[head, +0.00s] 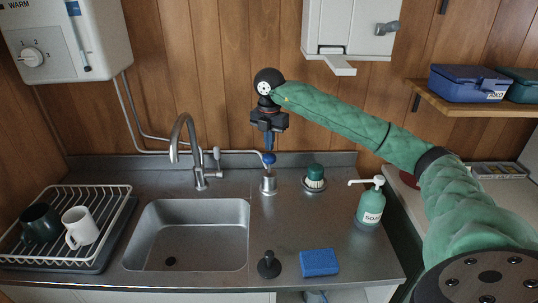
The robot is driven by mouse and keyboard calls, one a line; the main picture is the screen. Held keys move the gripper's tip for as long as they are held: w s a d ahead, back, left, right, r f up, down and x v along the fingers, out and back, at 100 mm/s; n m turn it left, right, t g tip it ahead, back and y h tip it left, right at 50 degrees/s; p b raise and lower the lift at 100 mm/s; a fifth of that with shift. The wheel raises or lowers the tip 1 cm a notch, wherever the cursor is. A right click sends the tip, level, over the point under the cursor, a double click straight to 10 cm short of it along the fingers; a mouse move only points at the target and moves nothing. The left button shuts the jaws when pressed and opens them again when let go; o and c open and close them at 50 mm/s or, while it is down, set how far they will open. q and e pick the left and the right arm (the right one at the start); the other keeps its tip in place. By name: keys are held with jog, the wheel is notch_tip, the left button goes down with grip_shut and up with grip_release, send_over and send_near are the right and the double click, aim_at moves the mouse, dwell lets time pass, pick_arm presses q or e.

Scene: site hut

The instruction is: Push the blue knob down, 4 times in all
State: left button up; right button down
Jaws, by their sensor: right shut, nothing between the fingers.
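The blue knob (269,158) is a small round ball on a short stem above a metal cylinder (269,185), which stands on the steel worktop behind the sink's right end. My right gripper (268,148) points straight down over the knob, shut and empty. Its fingertips are right at the top of the knob; I cannot tell whether they touch it or hang just above. My left gripper is not in view.
A green-topped brush (315,177) stands close to the right of the knob, and a soap bottle (370,203) farther right. The tap (190,150) rises to the left. A black plunger-like item (269,265) and a blue sponge (319,262) lie in front.

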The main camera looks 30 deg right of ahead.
notch_tip(320, 180, up, 6)
jog(key=shift+f+p, duration=0.25)
jog(key=shift+p, duration=0.85)
